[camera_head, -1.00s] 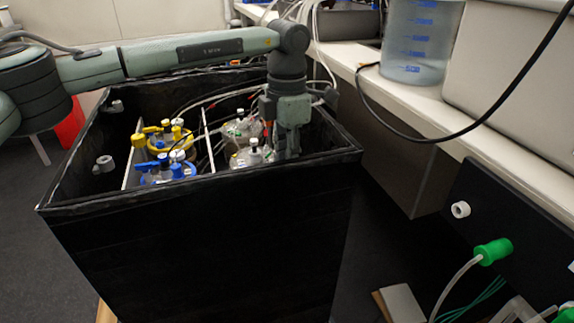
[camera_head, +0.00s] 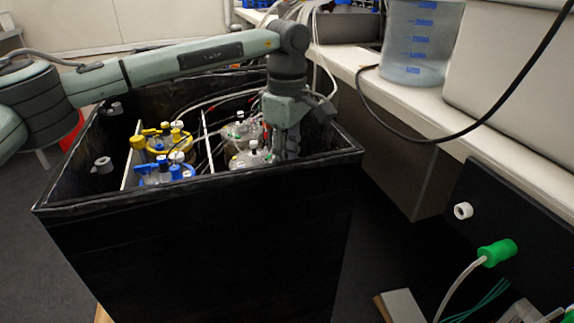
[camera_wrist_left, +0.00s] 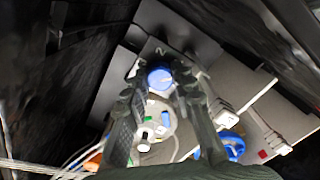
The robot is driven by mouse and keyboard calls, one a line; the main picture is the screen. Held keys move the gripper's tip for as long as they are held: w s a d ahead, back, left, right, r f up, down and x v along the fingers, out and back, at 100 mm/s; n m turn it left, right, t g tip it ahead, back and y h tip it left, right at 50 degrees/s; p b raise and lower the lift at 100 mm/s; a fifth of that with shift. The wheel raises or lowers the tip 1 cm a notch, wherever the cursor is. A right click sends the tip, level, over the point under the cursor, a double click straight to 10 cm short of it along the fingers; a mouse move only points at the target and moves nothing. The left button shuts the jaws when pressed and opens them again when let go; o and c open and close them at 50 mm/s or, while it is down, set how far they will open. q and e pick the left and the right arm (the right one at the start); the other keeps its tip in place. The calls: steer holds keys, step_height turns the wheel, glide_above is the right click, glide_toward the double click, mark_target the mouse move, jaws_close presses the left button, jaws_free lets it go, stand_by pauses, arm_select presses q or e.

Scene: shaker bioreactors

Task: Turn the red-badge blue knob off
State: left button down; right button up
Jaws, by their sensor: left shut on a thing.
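A blue round knob (camera_wrist_left: 159,77) sits on a grey panel marked with a "2" in the left wrist view. My left gripper (camera_wrist_left: 158,92) has one finger on each side of this knob and is shut on it. In the head view my left gripper (camera_head: 288,142) reaches down inside the right side of the black box, and its fingertips and the knob are hidden by the wall. A small red badge (camera_wrist_left: 262,154) shows lower right in the wrist view, beside a blue ring. I cannot see a badge on the held knob. My right gripper is out of view.
The black box (camera_head: 200,240) has high walls close around my gripper. Inside are vessels with yellow caps (camera_head: 165,135), blue caps (camera_head: 163,174) and clear tops (camera_head: 250,155), with tubes between them. A white bench (camera_head: 450,125) runs along the right.

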arm_select(q)
steer(key=m, duration=0.4)
steer(key=shift+m, duration=2.2)
steer(key=c, duration=1.3)
jaws_free()
steer(key=shift+o, duration=0.2)
steer(key=shift+r, duration=0.1)
step_height(320, 180, up, 12)
